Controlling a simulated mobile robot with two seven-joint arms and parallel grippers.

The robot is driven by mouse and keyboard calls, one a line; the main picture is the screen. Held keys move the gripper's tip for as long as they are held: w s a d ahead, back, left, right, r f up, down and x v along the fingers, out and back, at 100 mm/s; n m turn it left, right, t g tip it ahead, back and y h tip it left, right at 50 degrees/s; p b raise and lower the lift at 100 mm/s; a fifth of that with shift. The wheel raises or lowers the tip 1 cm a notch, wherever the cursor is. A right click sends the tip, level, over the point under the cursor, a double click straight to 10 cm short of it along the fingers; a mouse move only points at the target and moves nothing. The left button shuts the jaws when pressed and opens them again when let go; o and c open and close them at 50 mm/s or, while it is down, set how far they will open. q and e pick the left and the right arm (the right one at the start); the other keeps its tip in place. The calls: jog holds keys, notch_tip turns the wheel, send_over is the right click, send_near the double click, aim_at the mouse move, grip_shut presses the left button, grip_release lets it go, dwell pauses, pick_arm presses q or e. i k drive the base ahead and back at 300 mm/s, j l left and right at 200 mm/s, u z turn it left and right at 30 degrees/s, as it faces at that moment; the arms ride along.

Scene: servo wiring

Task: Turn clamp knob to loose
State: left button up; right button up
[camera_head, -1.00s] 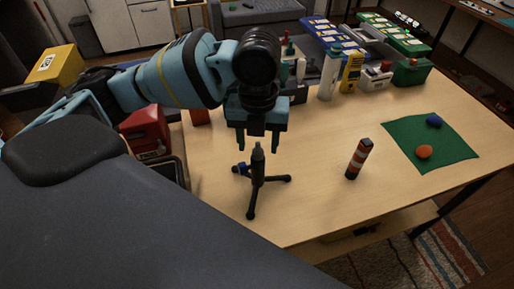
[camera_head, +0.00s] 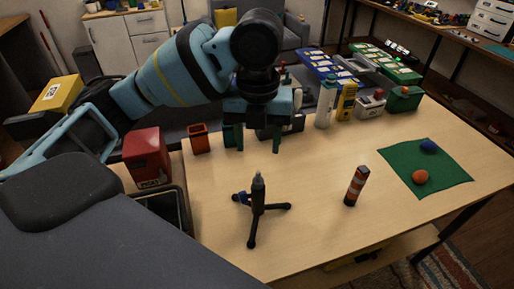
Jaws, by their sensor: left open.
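A small black tripod stand (camera_head: 257,208) stands upright on the wooden table, its legs spread. A small blue part (camera_head: 241,197), which looks like the clamp knob, shows at its left side; whether it is tight or loose is too small to tell. My left gripper (camera_head: 258,150) is open and empty, pointing down. In the picture its fingertips are above and beyond the tripod's top, apart from it. My right gripper is not in view.
A green mat (camera_head: 448,176) holds an orange and a blue item. A red box (camera_head: 147,158), an orange cup (camera_head: 199,138) and a dark bin stand at the left. Bottles and boxes line the back.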

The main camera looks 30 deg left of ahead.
aim_at(243, 197)
jog(key=u, duration=1)
